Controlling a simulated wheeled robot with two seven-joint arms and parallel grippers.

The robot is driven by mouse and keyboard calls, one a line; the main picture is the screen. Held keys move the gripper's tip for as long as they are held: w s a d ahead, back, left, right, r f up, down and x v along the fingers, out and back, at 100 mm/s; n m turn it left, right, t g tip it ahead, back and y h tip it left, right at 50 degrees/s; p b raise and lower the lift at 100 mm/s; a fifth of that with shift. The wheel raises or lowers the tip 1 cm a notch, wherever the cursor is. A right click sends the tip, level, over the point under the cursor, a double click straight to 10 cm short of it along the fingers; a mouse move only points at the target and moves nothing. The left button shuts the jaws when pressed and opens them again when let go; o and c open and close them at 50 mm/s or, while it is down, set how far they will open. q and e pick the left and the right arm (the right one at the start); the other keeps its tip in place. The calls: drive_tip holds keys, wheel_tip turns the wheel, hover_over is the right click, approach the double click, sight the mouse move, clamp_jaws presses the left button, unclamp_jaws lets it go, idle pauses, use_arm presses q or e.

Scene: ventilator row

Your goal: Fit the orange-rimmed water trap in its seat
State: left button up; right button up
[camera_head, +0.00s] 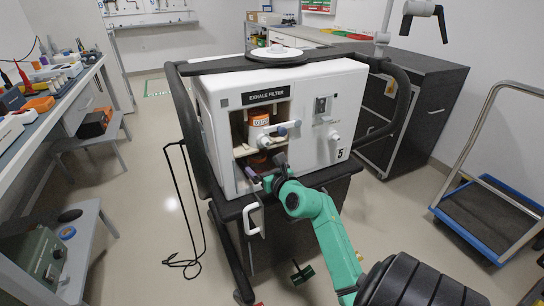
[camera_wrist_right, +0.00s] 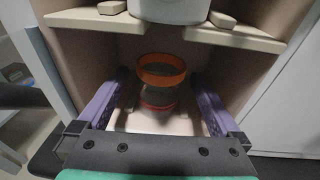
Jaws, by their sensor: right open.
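The water trap (camera_wrist_right: 161,70) is a clear cup with an orange rim and a red ring lower down. It appears upright on the pale floor of the lower bay in the right wrist view. Its rim shows dimly in the head view (camera_head: 257,158), partly hidden by my gripper. My right gripper (camera_wrist_right: 158,88) is open, its purple fingers on either side of the trap with gaps visible. In the head view the right gripper (camera_head: 261,173) reaches into the bay from the front. I cannot make out the seat clearly. My left gripper is not in view.
A notched shelf (camera_wrist_right: 232,38) lies above the trap. Bay walls are close on both sides. A grey cabinet (camera_head: 425,100) stands right, and a blue trolley (camera_head: 490,215) stands farther right.

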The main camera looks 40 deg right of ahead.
drive_tip(key=v, duration=0.7)
drive_tip(key=shift+s+p, duration=0.25)
drive_tip(key=shift+p, duration=0.05)
use_arm(q)
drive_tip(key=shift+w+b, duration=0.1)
drive_tip(key=shift+b, duration=0.25)
use_arm(e)
drive_tip(key=v, duration=0.6)
drive_tip(key=shift+s, duration=0.3)
drive_tip(key=shift+a, duration=0.15)
